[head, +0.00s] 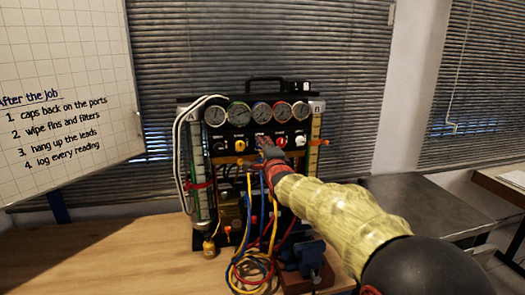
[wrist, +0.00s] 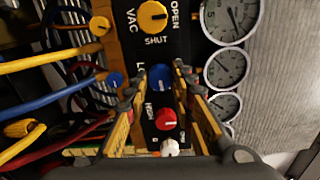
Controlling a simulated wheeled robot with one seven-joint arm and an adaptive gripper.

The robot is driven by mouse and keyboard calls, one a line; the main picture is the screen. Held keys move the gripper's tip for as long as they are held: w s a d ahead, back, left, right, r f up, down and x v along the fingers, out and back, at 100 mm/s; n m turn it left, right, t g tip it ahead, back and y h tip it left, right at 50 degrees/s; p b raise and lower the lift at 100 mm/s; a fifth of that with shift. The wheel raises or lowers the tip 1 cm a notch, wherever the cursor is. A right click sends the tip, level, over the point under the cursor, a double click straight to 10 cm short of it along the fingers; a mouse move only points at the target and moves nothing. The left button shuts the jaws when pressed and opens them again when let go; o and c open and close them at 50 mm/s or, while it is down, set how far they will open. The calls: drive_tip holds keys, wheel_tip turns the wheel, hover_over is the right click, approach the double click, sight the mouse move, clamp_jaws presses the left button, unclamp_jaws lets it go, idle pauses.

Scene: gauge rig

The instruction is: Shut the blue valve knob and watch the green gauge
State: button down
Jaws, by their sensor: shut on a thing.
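The blue valve knob (wrist: 160,77) sits on a black panel between my fingertips in the wrist view. My gripper (wrist: 157,84) is closed on it from both sides. In the head view my gripper (head: 268,147) reaches the middle of the rig's knob row and hides the blue knob. The green gauge (head: 238,113), with a greenish rim, is second from left in the row above. Its needle is too small to read in the head view.
A yellow knob (wrist: 152,15) marked OPEN and SHUT, a red knob (wrist: 168,119) and a white knob (wrist: 170,147) line up with the blue one. Coloured hoses (head: 258,262) hang in front of the rig. The wooden bench (head: 100,250) is clear at left.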

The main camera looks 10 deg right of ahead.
drive_tip(key=shift+m, duration=0.6)
drive_tip(key=c, duration=1.5)
unclamp_jaws()
drive_tip(key=s, duration=1.2)
